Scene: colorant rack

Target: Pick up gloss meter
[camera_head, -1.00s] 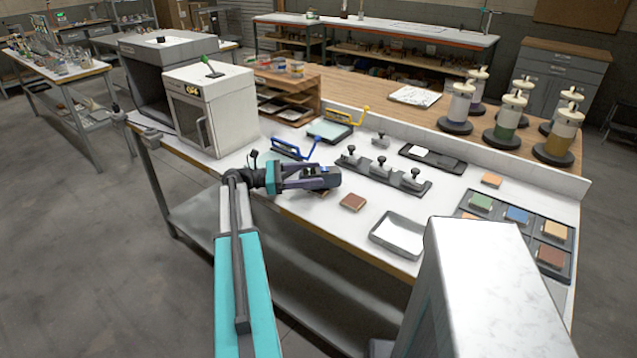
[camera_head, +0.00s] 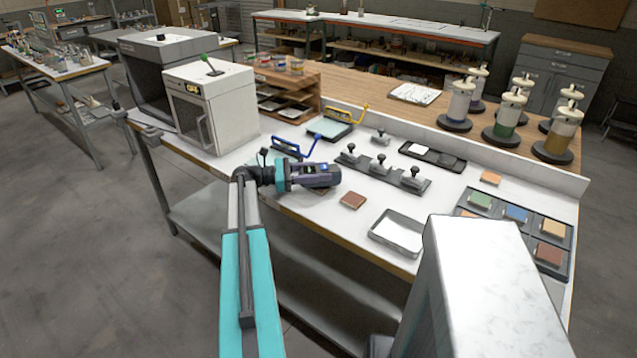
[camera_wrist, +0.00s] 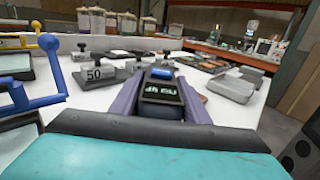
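The gloss meter (camera_head: 322,174) is a small dark device with a lit display, near the front edge of the white bench. In the wrist view the gloss meter (camera_wrist: 161,92) shows its display and a blue button facing me. My gripper (camera_head: 308,176) is closed around it, one finger along each side. In the wrist view both purple-grey fingers lie against its sides. Its underside is hidden, so I cannot tell whether it rests on the bench.
A blue-handled tool (camera_head: 297,148) stands just behind my gripper. A rack of weights (camera_head: 383,170) is to the right, with a brown tile (camera_head: 352,200) and a grey tray (camera_head: 398,233) in front. A white oven (camera_head: 212,108) stands left.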

